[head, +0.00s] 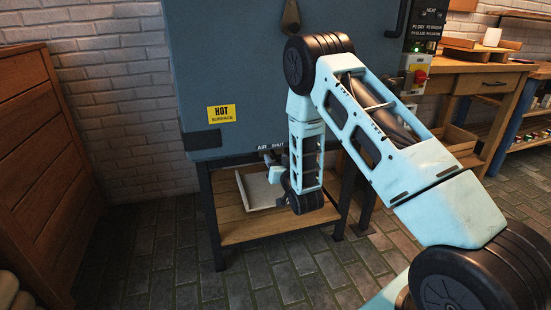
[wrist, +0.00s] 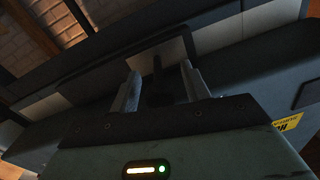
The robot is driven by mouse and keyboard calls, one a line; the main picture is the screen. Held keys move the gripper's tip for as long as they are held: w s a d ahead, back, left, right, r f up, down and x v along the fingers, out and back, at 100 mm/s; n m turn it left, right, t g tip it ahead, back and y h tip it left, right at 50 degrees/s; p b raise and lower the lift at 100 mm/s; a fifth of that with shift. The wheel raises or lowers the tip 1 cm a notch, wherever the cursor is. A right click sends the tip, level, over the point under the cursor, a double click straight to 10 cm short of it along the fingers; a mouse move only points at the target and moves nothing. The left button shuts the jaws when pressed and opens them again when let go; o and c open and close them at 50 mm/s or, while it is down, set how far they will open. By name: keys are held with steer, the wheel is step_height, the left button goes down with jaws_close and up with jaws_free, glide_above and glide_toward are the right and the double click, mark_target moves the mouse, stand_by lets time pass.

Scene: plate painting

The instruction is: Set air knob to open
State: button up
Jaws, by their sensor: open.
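The blue-grey kiln (head: 240,60) has an "AIR" and "SHUT" label (head: 270,147) on the lower edge of its front. My gripper (head: 270,157) is just below that label, at the kiln's underside. In the wrist view my gripper (wrist: 160,74) has its two pale fingers apart. A dark narrow upright piece (wrist: 157,64) shows between the fingers, in line with the gap; it looks like the air knob, but the picture is too dark to be sure. I cannot tell whether the fingers touch it. In the head view the knob is hidden by my gripper and wrist.
A yellow "HOT SURFACE" sign (head: 221,114) is on the kiln front. A pale tray (head: 258,190) lies on the wooden shelf (head: 240,228) below. A wooden cabinet (head: 40,140) stands at left, a control box with red button (head: 419,76) at right.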

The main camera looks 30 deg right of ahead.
jaws_close()
steer(key=s+d, duration=0.2)
steer(key=d, duration=0.6)
steer(key=shift+s+d, duration=0.25)
steer(key=shift+d, duration=0.05)
jaws_free()
steer(key=shift+d, duration=0.1)
